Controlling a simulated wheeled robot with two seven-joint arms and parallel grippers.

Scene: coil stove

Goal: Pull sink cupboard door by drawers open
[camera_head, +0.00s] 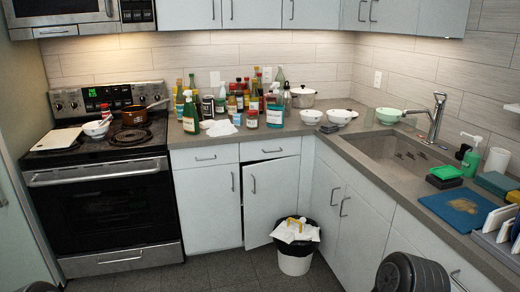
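The sink (398,152) is set in the right-hand counter. Below it are two light grey cupboard doors with upright bar handles side by side. The door nearer the drawers (361,228) has its handle (344,206) near its left edge and looks shut. The other sink door (322,198) also looks shut. Drawer fronts (432,252) are at the lower right, partly hidden by a dark rounded part of my arm. Neither gripper is in view.
A white bin (295,262) with a black liner stands on the floor before the corner. A cupboard door (268,197) behind it stands slightly ajar. The stove (103,205) is at left. Bottles and dishes crowd the counter. The middle floor is clear.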

